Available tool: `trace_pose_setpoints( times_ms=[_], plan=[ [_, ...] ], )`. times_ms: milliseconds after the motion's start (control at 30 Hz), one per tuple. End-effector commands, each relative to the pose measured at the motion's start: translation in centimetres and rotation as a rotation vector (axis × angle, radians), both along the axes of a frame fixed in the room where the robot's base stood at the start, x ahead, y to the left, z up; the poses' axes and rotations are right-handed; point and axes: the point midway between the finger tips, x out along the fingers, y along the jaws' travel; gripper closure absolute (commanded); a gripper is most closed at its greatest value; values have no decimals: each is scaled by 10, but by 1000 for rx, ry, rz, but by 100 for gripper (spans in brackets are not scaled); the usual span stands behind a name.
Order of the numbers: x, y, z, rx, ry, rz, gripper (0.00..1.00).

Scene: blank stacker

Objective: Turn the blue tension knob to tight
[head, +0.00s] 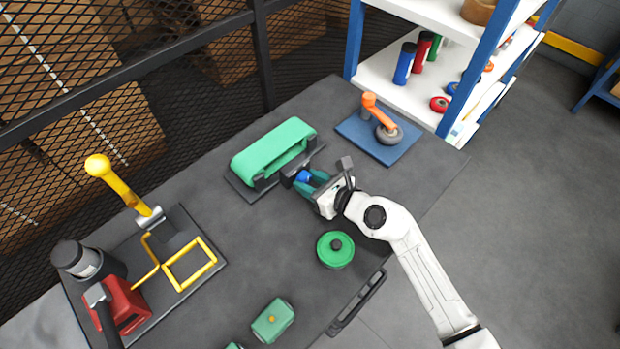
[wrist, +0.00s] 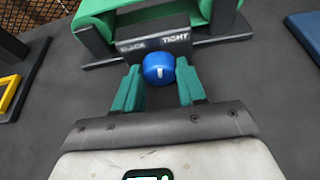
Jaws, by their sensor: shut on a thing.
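The blue tension knob (wrist: 158,68) sits at the front of the green belt unit (head: 273,146), below a dark plate (wrist: 153,45) lettered SLACK on the left and TIGHT on the right. A short white mark on the knob stands roughly upright, between the two words. My gripper (wrist: 159,80) has its teal fingers on either side of the knob and is shut on it. In the head view the knob (head: 303,176) shows partly between the fingers of my gripper (head: 309,182).
An orange-handled device on a blue plate (head: 372,143) stands right of the belt unit. A green round piece (head: 335,262) lies nearer on the table. A yellow-levered machine (head: 120,185) stands left. A shelf (head: 405,85) is behind. Dark table between is clear.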

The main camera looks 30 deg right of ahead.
Motion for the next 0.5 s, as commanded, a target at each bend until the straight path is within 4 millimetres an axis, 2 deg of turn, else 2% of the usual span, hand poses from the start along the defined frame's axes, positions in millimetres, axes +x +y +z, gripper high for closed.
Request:
trace_pose_setpoints(
  times_ms=[200,500],
  plan=[
    [0,-1,0,104,36,1,90],
    [0,-1,-1,108,36,1,90]
  ],
)
